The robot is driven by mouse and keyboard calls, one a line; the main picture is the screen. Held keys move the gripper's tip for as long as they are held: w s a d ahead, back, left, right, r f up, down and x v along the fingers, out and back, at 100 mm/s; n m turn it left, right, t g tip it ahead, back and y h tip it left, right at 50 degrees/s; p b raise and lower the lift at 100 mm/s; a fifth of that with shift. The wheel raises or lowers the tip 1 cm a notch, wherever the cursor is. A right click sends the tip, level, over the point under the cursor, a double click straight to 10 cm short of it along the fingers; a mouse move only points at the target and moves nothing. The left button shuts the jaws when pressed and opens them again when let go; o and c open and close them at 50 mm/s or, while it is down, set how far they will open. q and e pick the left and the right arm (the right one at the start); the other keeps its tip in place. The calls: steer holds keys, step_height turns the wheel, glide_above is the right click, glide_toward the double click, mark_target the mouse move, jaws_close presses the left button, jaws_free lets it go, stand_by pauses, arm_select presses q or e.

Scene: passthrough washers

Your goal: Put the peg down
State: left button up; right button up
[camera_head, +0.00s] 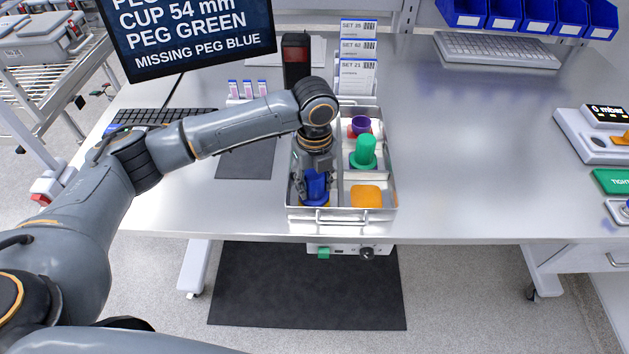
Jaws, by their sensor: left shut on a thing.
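A blue peg (317,186) is in the left part of the metal tray (301,214), near its front. My left gripper (315,175) points down over it and is shut on it. A bit of orange shows under the blue peg; whether the peg touches it I cannot tell. A green peg (365,152) stands upright in the tray's right part. Behind it is a purple cup (361,125) with red beneath it. An orange block (366,196) lies at the tray's front right. My right gripper is not in view.
A monitor (190,35) reads "PEG GREEN" and "MISSING PEG BLUE". Set cards (358,65) and a dark box (296,58) stand behind the tray. A keyboard (160,116) lies left. The table right of the tray is clear up to the gauge device (590,135).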

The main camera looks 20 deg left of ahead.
arm_select(q)
steer(key=o, duration=1.2)
steer(key=shift+f, duration=0.1)
steer(key=shift+c, duration=0.2)
step_height(320, 180, up, 12)
steer(key=shift+r+b, duration=0.2)
steer(key=shift+b, duration=0.9)
steer(key=shift+f, duration=0.1)
